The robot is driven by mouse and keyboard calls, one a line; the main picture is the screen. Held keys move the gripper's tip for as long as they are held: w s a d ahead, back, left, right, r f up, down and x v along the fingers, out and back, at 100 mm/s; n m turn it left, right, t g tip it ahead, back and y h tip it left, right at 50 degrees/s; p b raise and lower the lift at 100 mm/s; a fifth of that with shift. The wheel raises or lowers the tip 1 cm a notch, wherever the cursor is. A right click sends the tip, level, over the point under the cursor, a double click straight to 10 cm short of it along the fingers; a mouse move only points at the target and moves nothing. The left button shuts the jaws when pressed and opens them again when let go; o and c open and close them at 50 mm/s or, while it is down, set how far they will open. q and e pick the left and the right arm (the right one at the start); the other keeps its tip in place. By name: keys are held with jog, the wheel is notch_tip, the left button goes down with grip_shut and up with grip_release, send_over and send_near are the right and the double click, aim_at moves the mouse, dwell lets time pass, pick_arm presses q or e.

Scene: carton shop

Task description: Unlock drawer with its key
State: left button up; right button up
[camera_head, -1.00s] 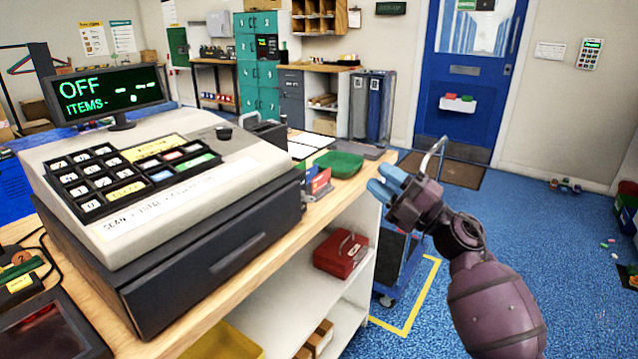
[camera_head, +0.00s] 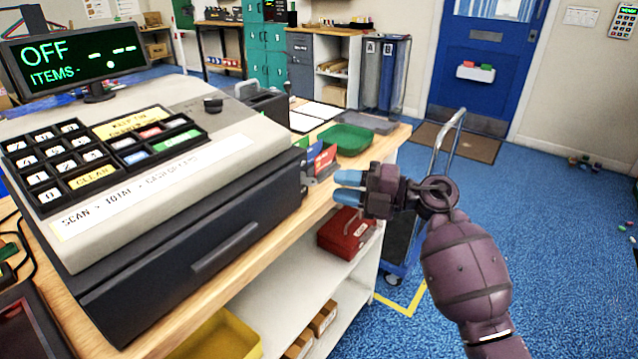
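A cash register (camera_head: 160,150) stands on the wooden counter, with a dark closed drawer (camera_head: 200,250) at its base that has a long handle slot. I cannot make out a key. My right gripper (camera_head: 348,187), with light blue fingertips, points left near the counter's front edge, right of the register drawer. Its two fingers look close together, and I see nothing between them, but whether they are shut is unclear. My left gripper is out of view.
A green tray (camera_head: 344,140) and small upright cards (camera_head: 321,160) are beside the register. A red box (camera_head: 345,236) and a yellow bin (camera_head: 222,338) are on the shelf below. A hand trolley (camera_head: 442,150) stands behind my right arm. The blue floor at right is mostly clear.

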aim_at(317, 183)
jog(key=shift+b+x, duration=0.3)
jog(key=shift+x, duration=2.2)
jog(key=shift+w, duration=0.1)
jog(key=shift+c, duration=0.2)
grip_shut()
